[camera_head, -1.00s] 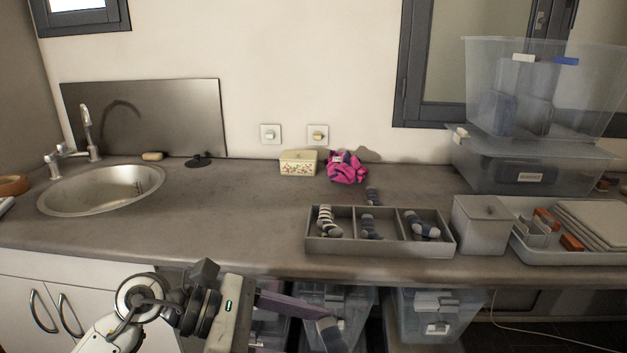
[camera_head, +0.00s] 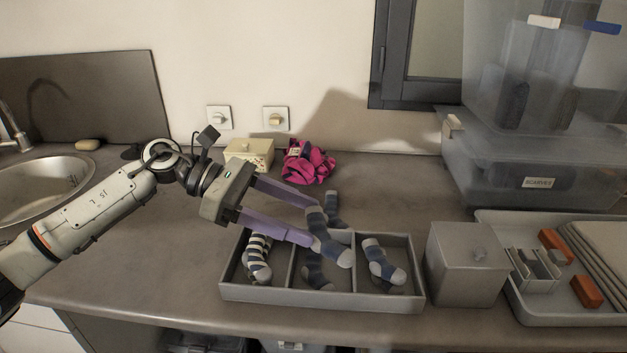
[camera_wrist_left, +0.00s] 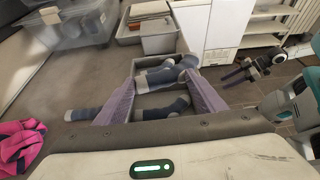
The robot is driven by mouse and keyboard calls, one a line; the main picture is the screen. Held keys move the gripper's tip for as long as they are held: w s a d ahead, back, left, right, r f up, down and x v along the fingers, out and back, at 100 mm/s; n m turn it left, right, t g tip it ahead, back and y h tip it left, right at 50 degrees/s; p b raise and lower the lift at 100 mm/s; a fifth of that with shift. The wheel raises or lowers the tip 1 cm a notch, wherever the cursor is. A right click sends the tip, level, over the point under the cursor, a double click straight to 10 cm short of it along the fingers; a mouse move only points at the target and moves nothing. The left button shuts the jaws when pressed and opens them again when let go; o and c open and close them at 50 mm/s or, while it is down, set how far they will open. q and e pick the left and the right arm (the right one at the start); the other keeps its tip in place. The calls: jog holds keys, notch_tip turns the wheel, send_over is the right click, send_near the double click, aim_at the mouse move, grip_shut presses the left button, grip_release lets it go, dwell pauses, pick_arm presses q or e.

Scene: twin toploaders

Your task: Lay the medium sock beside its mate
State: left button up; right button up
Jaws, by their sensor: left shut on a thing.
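My left gripper (camera_head: 312,222) is shut on a blue-grey sock (camera_head: 330,243), which hangs tilted over the middle compartment of the grey three-part tray (camera_head: 318,298). In the left wrist view the held sock (camera_wrist_left: 158,77) shows between the fingertips. A darker blue-grey sock (camera_head: 316,277) lies in the middle compartment below it, partly hidden. A striped sock (camera_head: 257,260) lies in the left compartment and a blue-and-grey sock (camera_head: 383,262) in the right one. Another blue-grey sock (camera_head: 333,207) lies on the counter behind the tray. My right gripper (camera_wrist_left: 238,74) is small in the left wrist view.
A lidded grey box (camera_head: 463,268) stands close to the tray's right side. A larger tray (camera_head: 545,312) is further right. A pink cloth (camera_head: 308,163) and a floral box (camera_head: 249,152) sit at the back. The counter left of the tray is clear.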

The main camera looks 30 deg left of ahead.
aim_at(295, 247)
pick_arm(q)
jog(key=shift+w+a+r+t, duration=0.3)
jog(key=shift+w+a+r, duration=0.25)
jog(key=shift+w+a, duration=0.3)
jog(key=shift+s+f+b, duration=0.1)
jog(key=shift+f+b, duration=0.2)
jog(key=shift+f, duration=0.45)
jog(key=shift+f+b, duration=0.75)
jog(key=shift+f, duration=1.65)
jog(key=o, duration=1.6)
jog(key=shift+o, duration=0.2)
